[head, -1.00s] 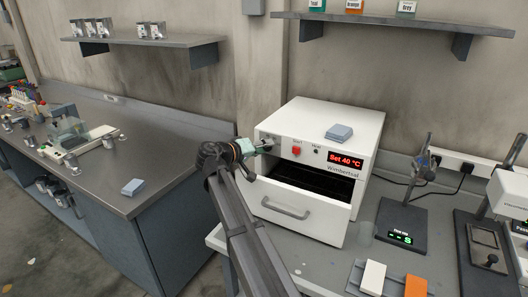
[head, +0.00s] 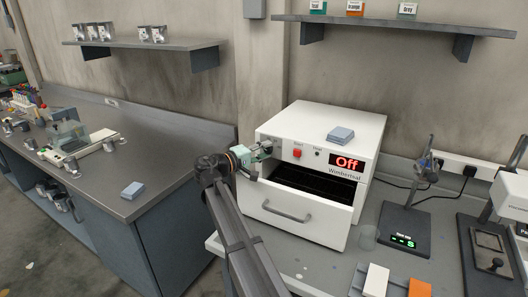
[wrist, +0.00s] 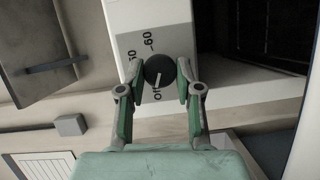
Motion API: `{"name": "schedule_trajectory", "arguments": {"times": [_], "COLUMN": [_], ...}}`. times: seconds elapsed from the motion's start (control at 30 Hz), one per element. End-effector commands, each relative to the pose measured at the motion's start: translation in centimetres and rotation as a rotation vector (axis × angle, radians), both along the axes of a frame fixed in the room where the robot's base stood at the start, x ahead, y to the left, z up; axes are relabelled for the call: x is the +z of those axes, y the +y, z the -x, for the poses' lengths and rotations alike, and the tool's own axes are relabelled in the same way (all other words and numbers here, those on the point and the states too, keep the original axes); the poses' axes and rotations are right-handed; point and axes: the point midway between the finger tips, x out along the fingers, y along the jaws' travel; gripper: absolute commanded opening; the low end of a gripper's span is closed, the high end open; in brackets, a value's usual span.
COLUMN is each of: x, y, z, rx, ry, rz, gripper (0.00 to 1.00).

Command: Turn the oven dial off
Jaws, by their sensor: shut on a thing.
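The white oven (head: 362,128) stands on the grey bench, and its display (head: 347,163) reads "Off" in red. The black dial (wrist: 159,70) is on the oven's front at the upper left. In the wrist view its white pointer line faces the "Off" mark, and other scale marks such as "60" show above it. My gripper (wrist: 160,82) is shut on the dial, with one green finger on each side.
The oven's drawer (head: 287,208) is pulled open below the panel. A red switch (head: 296,153) is just right of my gripper. Blue-grey pads (head: 340,135) lie on the oven top. A stand (head: 404,222) is at right.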

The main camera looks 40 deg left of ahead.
Motion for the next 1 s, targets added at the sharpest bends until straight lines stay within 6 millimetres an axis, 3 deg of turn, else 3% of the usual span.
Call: {"name": "schedule_trajectory", "arguments": {"times": [0.27,0.3,0.33,0.37,0.77,1.0], "x": [0.1,0.1,0.1,0.1,0.6,4.2], "y": [0.0,0.0,0.0,0.0,0.0,0.1], "z": [-0.1,-0.1,-0.1,-0.1,0.0,0.0], "rx": [0.001,0.001,0.001,0.001,0.000,-0.001], "ry": [-0.002,-0.002,-0.001,-0.001,0.000,-0.005], "rz": [0.000,-0.001,-0.001,-0.001,-0.001,-0.002], "gripper": [0.00,0.45,0.56,0.59,0.59,0.59]}}
